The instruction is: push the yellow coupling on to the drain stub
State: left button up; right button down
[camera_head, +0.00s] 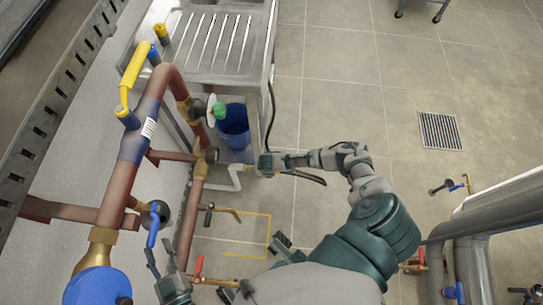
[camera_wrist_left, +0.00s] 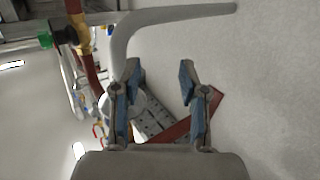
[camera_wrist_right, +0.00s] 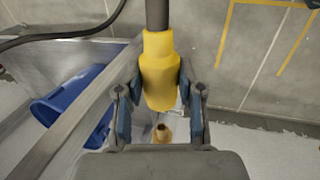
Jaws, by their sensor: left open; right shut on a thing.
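The yellow coupling (camera_wrist_right: 160,75) sits on the end of a dark hose (camera_wrist_right: 157,12) in the right wrist view. My right gripper (camera_wrist_right: 159,92) is shut on it, one finger at each side. The brass drain stub (camera_wrist_right: 162,133) shows just below the coupling, roughly in line with it. Whether they touch cannot be told. In the head view my right gripper (camera_head: 278,161) is beside the sink cabinet; I cannot make out the coupling there. My left gripper (camera_head: 160,265) is open and empty near a blue-handled valve (camera_head: 154,225); it also shows in the left wrist view (camera_wrist_left: 160,75).
A blue bucket (camera_head: 234,128) stands under the steel sink (camera_head: 215,42), left of my right gripper. Brown pipework (camera_head: 118,185) with a yellow lever (camera_head: 133,70) runs along the left wall. Grey pipes (camera_head: 470,265) stand at the lower right. The tiled floor (camera_head: 340,90) is mostly clear.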

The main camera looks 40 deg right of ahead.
jog(key=shift+w+a, duration=0.3)
jog(key=shift+w+a+f+b, duration=0.15)
jog(key=shift+w+a+b, duration=0.2)
jog(key=shift+w+b, duration=0.3)
jog(key=w+a, duration=0.1)
jog(key=w+a+b, duration=0.1)
jog(key=w+a, duration=0.1)
jog(key=shift+w+a+r, duration=0.15)
jog(key=shift+w+r, duration=0.1)
jog(key=shift+w, duration=0.1)
jog(key=c, duration=0.7)
grip_release()
pick_arm(q)
notch_tip(320, 180, up, 6)
jog(key=s+t+h, duration=0.1)
jog(key=t, duration=0.4)
jog(key=shift+d+r+t, duration=0.2)
jog(key=shift+t, duration=0.2)
pick_arm(e)
jog(key=shift+o, duration=0.2)
jog(key=shift+s, duration=0.1)
pick_arm(q)
jog(key=shift+r, duration=0.1)
